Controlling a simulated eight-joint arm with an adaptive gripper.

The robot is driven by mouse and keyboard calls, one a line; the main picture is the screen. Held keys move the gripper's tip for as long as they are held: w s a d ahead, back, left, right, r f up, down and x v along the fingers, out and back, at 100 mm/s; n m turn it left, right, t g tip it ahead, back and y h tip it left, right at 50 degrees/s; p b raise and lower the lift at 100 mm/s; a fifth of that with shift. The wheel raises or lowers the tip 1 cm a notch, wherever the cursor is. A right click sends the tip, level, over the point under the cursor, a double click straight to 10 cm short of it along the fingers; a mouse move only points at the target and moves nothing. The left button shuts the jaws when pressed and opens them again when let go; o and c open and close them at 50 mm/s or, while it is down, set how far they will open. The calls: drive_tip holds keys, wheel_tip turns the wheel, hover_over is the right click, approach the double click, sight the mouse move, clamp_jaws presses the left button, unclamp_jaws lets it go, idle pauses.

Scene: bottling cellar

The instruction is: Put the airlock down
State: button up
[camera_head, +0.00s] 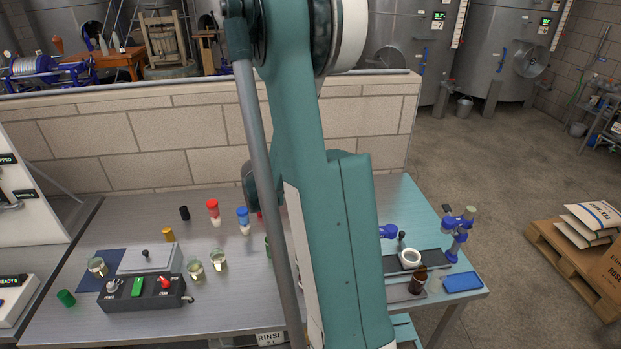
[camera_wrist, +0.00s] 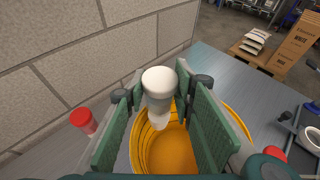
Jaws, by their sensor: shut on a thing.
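The airlock (camera_wrist: 160,82) has a white cap and a paler lower part. In the wrist view it sits upright between the green pads of my gripper (camera_wrist: 163,100), which is shut on it. A round yellow-orange container (camera_wrist: 150,150) lies below it in the picture. Whether the airlock's lower end touches the container cannot be told. In the head view my arm hides my gripper, the held airlock and the container.
A red-capped piece (camera_head: 213,211) and a blue-capped piece (camera_head: 243,219) stand on the metal table (camera_head: 130,226). Left are a black control box (camera_head: 143,295) and glass jars (camera_head: 219,260). Right are a white bowl (camera_head: 410,258) and brown bottle (camera_head: 418,279). A block wall (camera_wrist: 75,65) stands close behind.

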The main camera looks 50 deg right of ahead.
drive_tip(key=shift+f, duration=0.5)
drive_tip(key=shift+f+b, duration=0.3)
drive_tip(key=shift+f, duration=1.6)
drive_tip(key=shift+f+b, duration=0.6)
drive_tip(key=o, duration=1.1)
drive_tip(key=shift+r, duration=0.2)
